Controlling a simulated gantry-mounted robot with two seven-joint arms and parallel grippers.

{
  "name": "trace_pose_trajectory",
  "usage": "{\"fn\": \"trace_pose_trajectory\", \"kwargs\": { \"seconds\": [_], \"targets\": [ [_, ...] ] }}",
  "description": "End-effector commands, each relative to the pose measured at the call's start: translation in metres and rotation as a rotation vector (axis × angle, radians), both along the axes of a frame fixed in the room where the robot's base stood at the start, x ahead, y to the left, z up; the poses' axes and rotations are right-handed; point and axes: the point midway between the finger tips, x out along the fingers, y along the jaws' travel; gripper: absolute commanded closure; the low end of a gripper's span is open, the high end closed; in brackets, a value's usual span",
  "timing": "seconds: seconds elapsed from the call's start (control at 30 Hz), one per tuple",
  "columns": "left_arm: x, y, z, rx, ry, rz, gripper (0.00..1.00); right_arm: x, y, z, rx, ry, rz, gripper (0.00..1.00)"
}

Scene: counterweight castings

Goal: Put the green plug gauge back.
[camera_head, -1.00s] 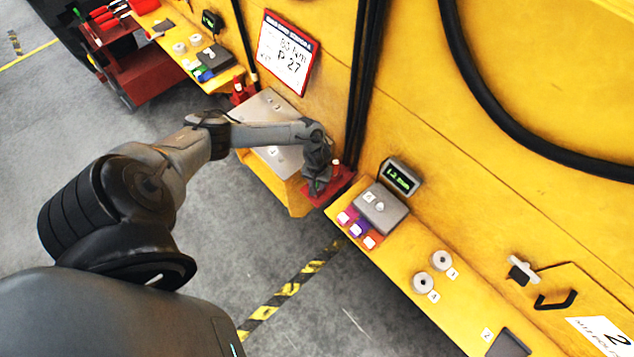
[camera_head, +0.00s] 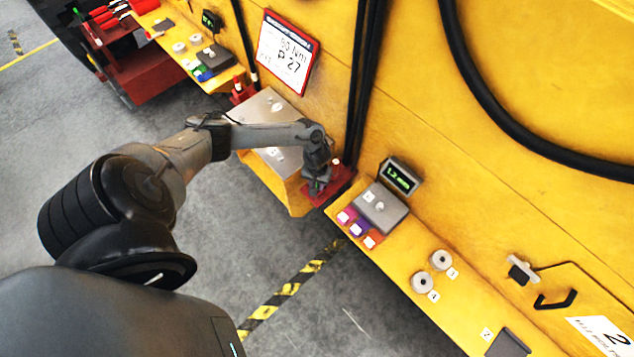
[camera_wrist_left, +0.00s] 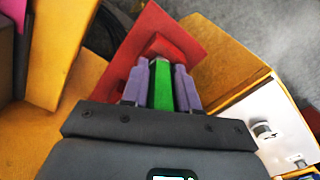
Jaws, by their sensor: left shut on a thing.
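The green plug gauge (camera_wrist_left: 162,88) shows in the left wrist view between the two purple-grey fingers of my left gripper (camera_wrist_left: 161,82), which is shut on it. Just beyond its far end is a red block on a red base (camera_wrist_left: 188,40). I cannot tell whether the gauge touches the block. In the head view my left gripper (camera_head: 316,184) is over the front left part of the red base (camera_head: 343,184), and a small green spot shows at its fingers. My right gripper is in neither view.
A grey-topped yellow box (camera_head: 262,108) stands to the left of the red base. To the right, a yellow shelf (camera_head: 398,262) carries a grey block (camera_head: 381,209), a display (camera_head: 399,177), coloured blocks and two grey rings. Black hoses (camera_head: 362,80) hang behind on the yellow wall.

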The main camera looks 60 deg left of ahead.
Motion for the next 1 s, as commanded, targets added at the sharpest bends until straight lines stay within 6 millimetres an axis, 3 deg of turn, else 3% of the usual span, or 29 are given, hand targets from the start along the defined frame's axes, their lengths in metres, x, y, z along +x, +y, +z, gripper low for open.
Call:
{"fn": "trace_pose_trajectory", "kwargs": {
  "seconds": [0.03,0.07,0.23,0.67,1.0],
  "targets": [
    [0.000,0.000,-0.001,0.000,0.000,0.000,1.00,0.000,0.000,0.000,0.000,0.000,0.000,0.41],
    [0.000,0.000,0.000,0.000,0.000,0.000,0.68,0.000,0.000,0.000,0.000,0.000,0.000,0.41],
    [0.000,0.000,0.000,0.000,0.000,-0.001,0.42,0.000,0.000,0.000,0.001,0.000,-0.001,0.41],
    [0.000,0.000,0.007,-0.001,0.000,-0.001,0.41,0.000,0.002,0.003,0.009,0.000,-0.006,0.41],
    [0.000,0.000,0.061,0.001,-0.002,-0.002,0.41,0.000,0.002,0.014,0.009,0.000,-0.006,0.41]
  ]
}}
